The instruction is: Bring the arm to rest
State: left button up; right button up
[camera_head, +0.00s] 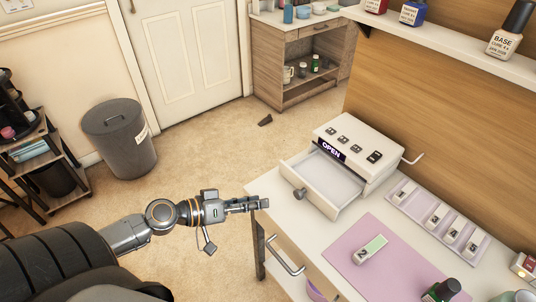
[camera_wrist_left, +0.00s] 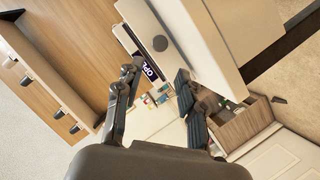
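My left arm comes in from the left in the head view, with its left gripper (camera_head: 252,203) by the left edge of the white desk (camera_head: 283,213). The wrist view shows the left gripper's (camera_wrist_left: 158,88) two dark fingers spread apart with nothing between them. A white drawer box (camera_head: 385,152) with an "OPEN" label stands on the desk, to the right of the gripper. Its drawer (camera_head: 322,180) is pulled out and looks empty; its round knob is a little right of the fingertips, apart from them in the head view. My right gripper is not in view.
A lilac tray (camera_head: 452,222) holds several small pieces. A dark green bottle (camera_head: 440,291) stands at the front. A grey bin (camera_head: 120,137) stands on the floor, which is largely clear behind the gripper.

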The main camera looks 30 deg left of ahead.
pick_arm(q)
jog(key=s+a+f+n+g+y, duration=0.1)
jog(key=s+a+f+y, duration=0.15)
jog(key=f, duration=0.55)
jog(key=s+a+f+g+y+p, duration=0.1)
jog(key=a+f+y, duration=0.1)
jog(key=a+f, duration=0.35)
jog(key=s+a+f+n+g+y, duration=0.1)
jog(key=s+a+f+y, duration=0.1)
jog(key=f, duration=0.8)
jog(key=s+d+f+m+g+y+p, duration=0.1)
jog(key=s+d+f+m+g+y, duration=0.2)
jog(key=s+f, duration=1)
jog(key=s+d+f+m+g, duration=0.1)
jog(key=s+d+f+g, duration=0.1)
jog(key=s+d+f, duration=0.3)
jog(key=s+d+f+m+g+h+p, duration=0.1)
jog(key=s+d+f+g, duration=0.2)
jog(key=s, duration=0.6)
notch_tip(320, 180, down, 3)
jog(key=d, duration=0.2)
jog(key=shift+s+d+m, duration=0.3)
jog(key=shift+s+d, duration=0.05)
jog(key=shift+s, duration=0.05)
